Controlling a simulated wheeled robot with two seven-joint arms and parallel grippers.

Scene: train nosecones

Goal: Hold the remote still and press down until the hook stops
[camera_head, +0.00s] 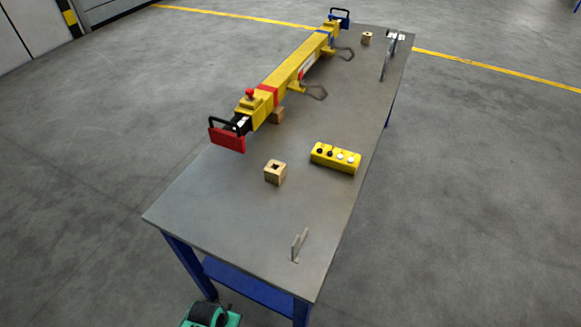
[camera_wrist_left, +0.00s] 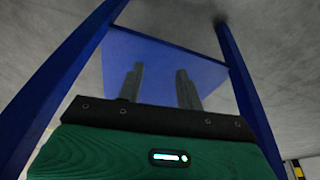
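The yellow remote (camera_head: 336,158), with a row of dark and white buttons on top, lies on the grey table, right of its middle. A long yellow beam (camera_head: 290,75) with a red end plate lies along the far left side. My right gripper is not in view.
A wooden block with a square hole (camera_head: 275,173) sits left of the remote. The grey table (camera_head: 215,210) is clear at front left.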

